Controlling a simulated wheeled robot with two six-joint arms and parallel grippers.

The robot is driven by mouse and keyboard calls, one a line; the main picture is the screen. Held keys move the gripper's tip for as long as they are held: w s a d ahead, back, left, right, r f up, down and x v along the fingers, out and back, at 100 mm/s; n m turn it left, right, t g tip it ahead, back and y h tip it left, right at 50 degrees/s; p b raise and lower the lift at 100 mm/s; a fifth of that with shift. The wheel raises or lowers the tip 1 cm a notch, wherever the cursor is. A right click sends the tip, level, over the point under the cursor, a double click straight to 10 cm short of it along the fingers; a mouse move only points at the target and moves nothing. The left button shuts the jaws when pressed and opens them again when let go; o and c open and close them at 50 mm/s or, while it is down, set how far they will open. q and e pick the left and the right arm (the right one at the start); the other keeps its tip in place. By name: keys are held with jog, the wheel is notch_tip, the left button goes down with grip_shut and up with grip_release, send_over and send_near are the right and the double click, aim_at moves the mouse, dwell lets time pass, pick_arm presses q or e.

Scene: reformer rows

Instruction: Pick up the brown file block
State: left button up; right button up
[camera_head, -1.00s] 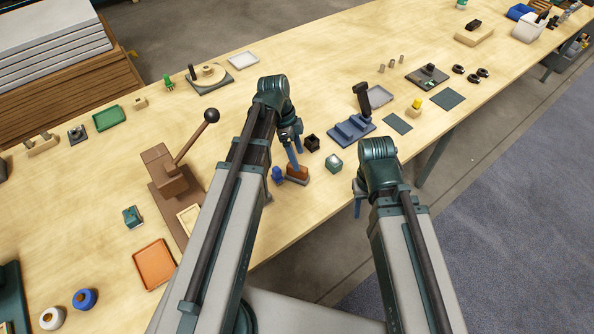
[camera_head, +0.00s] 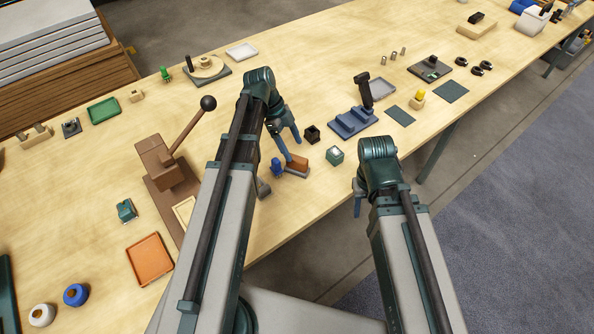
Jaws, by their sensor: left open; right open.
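The brown file block (camera_head: 298,164) lies on the wooden bench near its front edge, with a paler strip along its lower side. My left gripper (camera_head: 290,144) is open. Its two blue fingers are apart, with one tip just above and beside the block's left end in the picture; I cannot tell if it touches. Nothing is between the fingers. My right gripper (camera_head: 358,203) hangs past the bench's front edge, empty, its fingers partly hidden by the arm.
A brown lever press (camera_head: 167,172) is at left.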

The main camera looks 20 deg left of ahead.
aim_at(300, 166)
pick_arm(q)
jog(key=b+x, duration=0.2)
jog(key=x, duration=0.1)
jog(key=shift+f, duration=0.15)
jog(key=shift+d+f, duration=0.2)
pick_arm(e)
notch_tip(300, 166, down, 4)
jog(key=shift+r, duration=0.25)
pick_arm(q)
jog(key=shift+f, duration=0.1)
pick_arm(e)
jog(key=shift+f, duration=0.1)
pick_arm(q)
jog(key=b+x, duration=0.4)
jog(key=shift+s+a+f+b, duration=0.1)
jog(key=shift+a+f+b, duration=0.1)
jog(key=shift+f+b, duration=0.15)
jog(key=shift+d+f+b, duration=0.25)
jog(key=shift+b, duration=0.1)
jog(key=shift+r, duration=0.1)
pick_arm(e)
notch_tip(300, 166, down, 5)
jog(key=shift+r, duration=0.15)
pick_arm(q)
grip_shut()
